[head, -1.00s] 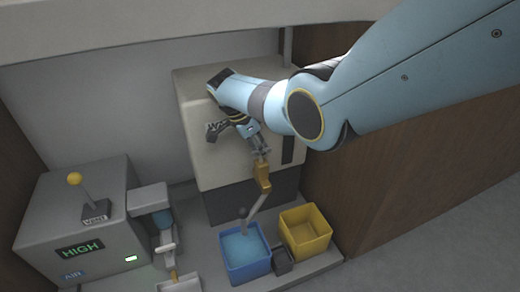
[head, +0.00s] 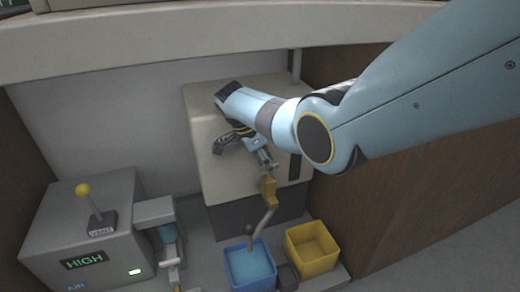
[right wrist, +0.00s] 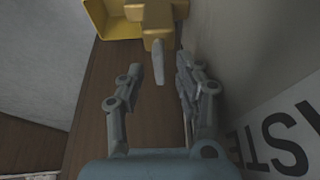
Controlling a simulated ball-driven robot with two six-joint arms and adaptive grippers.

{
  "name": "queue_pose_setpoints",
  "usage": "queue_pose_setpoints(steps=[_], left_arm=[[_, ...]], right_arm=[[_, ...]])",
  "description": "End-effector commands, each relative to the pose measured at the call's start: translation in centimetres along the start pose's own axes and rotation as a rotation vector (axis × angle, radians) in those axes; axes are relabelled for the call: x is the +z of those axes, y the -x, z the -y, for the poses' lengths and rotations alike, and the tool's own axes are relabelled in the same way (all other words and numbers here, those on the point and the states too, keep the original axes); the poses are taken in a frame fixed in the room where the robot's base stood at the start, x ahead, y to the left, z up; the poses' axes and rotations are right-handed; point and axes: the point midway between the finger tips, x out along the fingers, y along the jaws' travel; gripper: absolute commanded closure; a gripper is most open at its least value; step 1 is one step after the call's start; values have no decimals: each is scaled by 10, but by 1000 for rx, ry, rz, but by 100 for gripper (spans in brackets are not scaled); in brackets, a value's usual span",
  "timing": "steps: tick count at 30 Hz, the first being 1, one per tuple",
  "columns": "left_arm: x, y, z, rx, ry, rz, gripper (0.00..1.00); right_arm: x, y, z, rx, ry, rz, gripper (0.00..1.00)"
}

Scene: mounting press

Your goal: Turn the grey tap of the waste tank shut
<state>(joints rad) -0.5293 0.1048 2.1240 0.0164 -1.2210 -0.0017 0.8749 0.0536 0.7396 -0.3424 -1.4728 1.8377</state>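The waste tank (head: 245,95) is a pale box at the back, and its lettering, partly visible, shows in the right wrist view (right wrist: 285,140). Its brass tap body (head: 268,192) sits on the front, with a grey bent spout (head: 262,226) running down to a blue bin. In the right wrist view the grey tap handle (right wrist: 160,66) points toward my right gripper (right wrist: 161,72). The two fingers are open, one on each side of the handle's line, with visible gaps. In the head view my right gripper (head: 268,163) is just above the tap. My left gripper is not in view.
A blue bin (head: 250,265) with blue contents stands under the spout. A yellow bin (head: 312,248) is to its right. A grey machine (head: 85,230) with a yellow-knobbed lever and a "HIGH" display stands at left. A brown wall (head: 400,190) closes the right side.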

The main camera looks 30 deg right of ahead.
Motion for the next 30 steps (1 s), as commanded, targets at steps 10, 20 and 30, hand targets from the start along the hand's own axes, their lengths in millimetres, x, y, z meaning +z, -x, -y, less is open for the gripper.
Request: queue_pose_setpoints(steps=[10,20,30], left_arm=[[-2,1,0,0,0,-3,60],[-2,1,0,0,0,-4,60],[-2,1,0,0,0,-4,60]], right_arm=[[1,75,1,-4,-1,3,65],[0,108,0,0,0,1,65],[0,109,0,0,0,1,65]])
